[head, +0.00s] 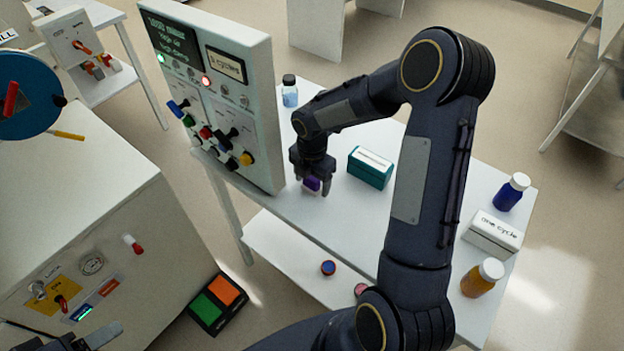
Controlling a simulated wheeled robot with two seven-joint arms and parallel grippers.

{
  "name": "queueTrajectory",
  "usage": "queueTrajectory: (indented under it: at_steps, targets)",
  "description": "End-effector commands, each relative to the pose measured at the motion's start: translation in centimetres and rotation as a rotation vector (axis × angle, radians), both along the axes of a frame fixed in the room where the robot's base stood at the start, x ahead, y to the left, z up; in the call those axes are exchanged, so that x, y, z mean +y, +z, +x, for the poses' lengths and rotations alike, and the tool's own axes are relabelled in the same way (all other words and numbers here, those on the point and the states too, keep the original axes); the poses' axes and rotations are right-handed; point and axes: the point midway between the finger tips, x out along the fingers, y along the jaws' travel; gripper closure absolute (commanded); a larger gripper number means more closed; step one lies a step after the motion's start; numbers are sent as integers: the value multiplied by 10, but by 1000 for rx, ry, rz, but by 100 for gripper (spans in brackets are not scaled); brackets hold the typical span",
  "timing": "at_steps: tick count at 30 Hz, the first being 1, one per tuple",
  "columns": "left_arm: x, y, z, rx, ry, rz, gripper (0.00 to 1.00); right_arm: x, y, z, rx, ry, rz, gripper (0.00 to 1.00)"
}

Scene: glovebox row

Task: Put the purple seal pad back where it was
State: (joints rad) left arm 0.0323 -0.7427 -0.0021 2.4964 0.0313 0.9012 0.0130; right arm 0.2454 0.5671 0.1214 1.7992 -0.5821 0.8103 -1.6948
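The purple seal pad (312,184) is a small purple block with a paler side, over the white table beside the panel. My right gripper (313,180) points down with its fingers on either side of the pad and looks shut on it. Whether the pad touches the table top is hard to tell. My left gripper (93,341) is only partly in view at the bottom left edge, away from the pad; its opening does not show clearly.
An upright control panel (265,100) with coloured knobs stands left of the pad. On the table (350,212) are a teal box (370,170), a white "one cycle" box (493,234) and several bottles. Small round pieces (328,268) lie on the lower shelf.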

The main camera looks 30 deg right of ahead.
Motion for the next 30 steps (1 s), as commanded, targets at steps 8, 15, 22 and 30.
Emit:
queueTrajectory:
  at_steps: [8, 15, 22, 30]
  targets:
    - [0, 2, 0, 0, 0, 0, 37, 0, 7, 0, -2, 0, 0, 32]
    - [0, 0, 0, 0, 0, 0, 37, -1, 50, 1, -6, -1, -2, 32]
    - [0, -1, 0, 0, 0, 0, 37, 0, 97, 0, -5, 0, 0, 32]
    - [0, -2, 0, 0, 0, 0, 37, 0, 126, -4, -7, -28, 3, 32]
